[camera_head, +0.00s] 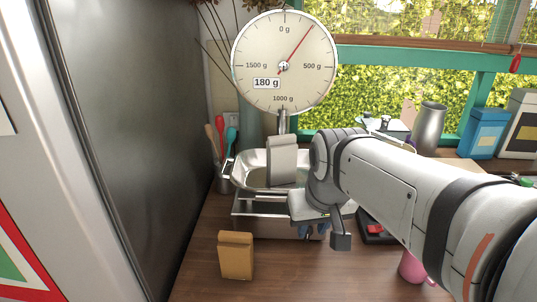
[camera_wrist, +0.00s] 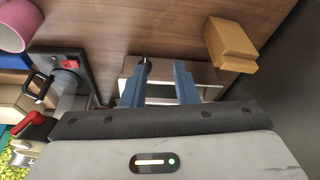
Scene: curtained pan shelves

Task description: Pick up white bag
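A white bag (camera_head: 283,161) stands upright in the metal pan (camera_head: 250,180) of the hanging-dial scale. In the head view my gripper (camera_head: 318,231) is in front of the pan, low and to the right of the bag. The wrist view shows my gripper (camera_wrist: 161,70) with its two blue fingers apart and nothing held between them. The scale's metal base (camera_wrist: 205,75) lies beyond the fingers. The white bag does not show in the wrist view. The dial (camera_head: 284,62) reads 180 g.
A tan bag (camera_head: 236,256) stands on the wooden counter, front left; it also shows in the wrist view (camera_wrist: 230,45). A pink mug (camera_head: 412,267) is at right. Utensils (camera_head: 222,140) stand behind the pan's left end. A dark fridge wall (camera_head: 130,120) bounds the left.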

